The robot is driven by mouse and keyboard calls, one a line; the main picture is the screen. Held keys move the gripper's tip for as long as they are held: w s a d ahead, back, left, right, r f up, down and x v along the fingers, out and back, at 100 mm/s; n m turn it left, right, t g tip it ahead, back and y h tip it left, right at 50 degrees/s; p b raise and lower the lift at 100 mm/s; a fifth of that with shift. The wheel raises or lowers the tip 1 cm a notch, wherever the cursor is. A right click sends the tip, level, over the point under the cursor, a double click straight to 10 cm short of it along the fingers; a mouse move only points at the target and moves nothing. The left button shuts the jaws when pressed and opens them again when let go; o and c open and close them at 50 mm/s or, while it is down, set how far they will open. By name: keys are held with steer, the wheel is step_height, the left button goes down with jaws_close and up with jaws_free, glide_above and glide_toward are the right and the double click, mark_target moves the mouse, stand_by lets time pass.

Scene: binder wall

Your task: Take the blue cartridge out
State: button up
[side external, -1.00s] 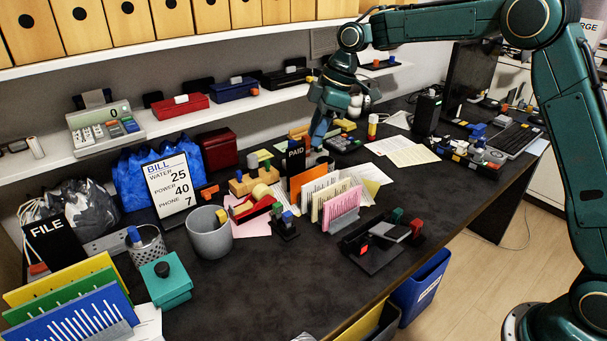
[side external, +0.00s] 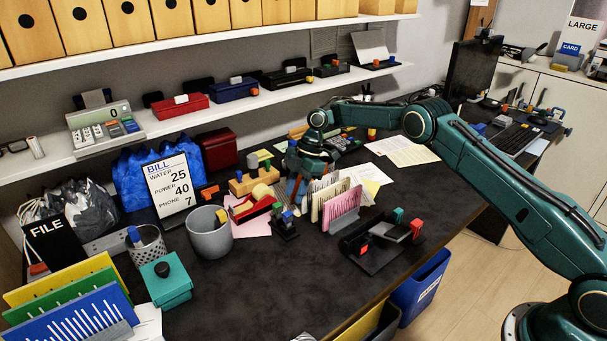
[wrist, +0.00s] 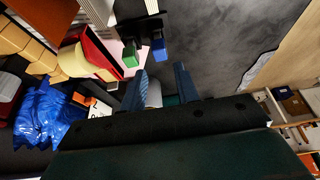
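A small black holder (side external: 285,232) stands on the desk left of the paper files, with a green block (side external: 277,208) and a blue block (side external: 287,216) on it; the blue one looks like the cartridge. In the wrist view the blue block (wrist: 158,50) and the green block (wrist: 130,58) stick out of the black holder (wrist: 142,28) side by side. My gripper (side external: 297,196) hangs behind the holder, close to the files. In the wrist view my gripper (wrist: 161,78) has its two fingers apart with nothing held between them, short of the blue block.
Paper files (side external: 334,208) stand close on the right of my gripper. A red and yellow tape dispenser (side external: 252,207) and a grey cup (side external: 209,232) stand to the left. A black tray with coloured blocks (side external: 378,255) is at the right.

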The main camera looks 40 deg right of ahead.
mark_target(288, 213)
steer(key=shift+f, duration=0.3)
steer(key=shift+f, duration=0.1)
steer(key=shift+x, duration=3.65)
steer(key=shift+a, duration=0.1)
jaws_close()
